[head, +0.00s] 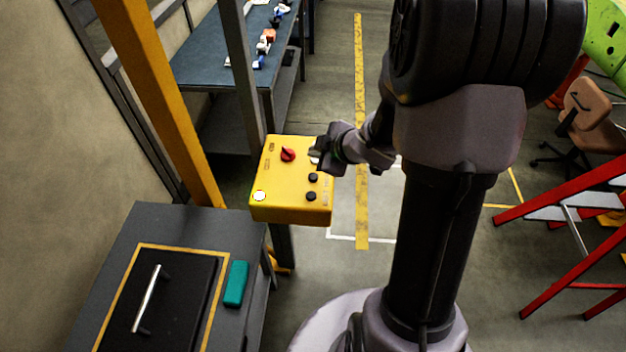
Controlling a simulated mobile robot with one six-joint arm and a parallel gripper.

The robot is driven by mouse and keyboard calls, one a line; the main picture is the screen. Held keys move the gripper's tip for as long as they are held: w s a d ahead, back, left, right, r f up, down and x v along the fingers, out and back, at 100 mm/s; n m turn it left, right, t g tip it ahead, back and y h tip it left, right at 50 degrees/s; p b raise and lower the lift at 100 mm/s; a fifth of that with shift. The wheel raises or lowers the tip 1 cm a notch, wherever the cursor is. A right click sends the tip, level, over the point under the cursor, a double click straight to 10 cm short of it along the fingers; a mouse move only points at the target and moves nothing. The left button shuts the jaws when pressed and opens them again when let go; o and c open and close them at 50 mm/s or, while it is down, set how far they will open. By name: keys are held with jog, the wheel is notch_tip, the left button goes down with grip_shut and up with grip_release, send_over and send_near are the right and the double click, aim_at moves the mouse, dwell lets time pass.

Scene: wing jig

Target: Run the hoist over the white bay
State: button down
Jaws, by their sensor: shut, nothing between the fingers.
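A yellow control box (290,205) is fixed to a grey post (238,60) in the middle of the head view. On its face are a red knob (288,154), two black buttons (313,178) and a lit white button (260,196) low on the left. My gripper (318,158) is shut and empty at the box's upper right. It covers part of the face there; a pale spot shows at its tip, and I cannot tell if it touches. A white floor outline (345,238) lies behind the box, partly hidden by my arm. I cannot make out the hoist.
A dark bench (125,235) with a silver-handled black panel and a teal block (236,284) stands at lower left. A blue-topped table (205,55) stands behind. A red stepladder (560,210) and brown chair (583,105) are at right. A yellow beam (150,90) rises at left.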

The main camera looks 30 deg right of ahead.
aim_at(316, 178)
notch_tip(316, 178, down, 6)
jog(key=b, duration=0.4)
jog(key=shift+b, duration=0.3)
dwell(1.4)
jog(key=shift+f+b, duration=0.35)
jog(key=shift+f, duration=0.05)
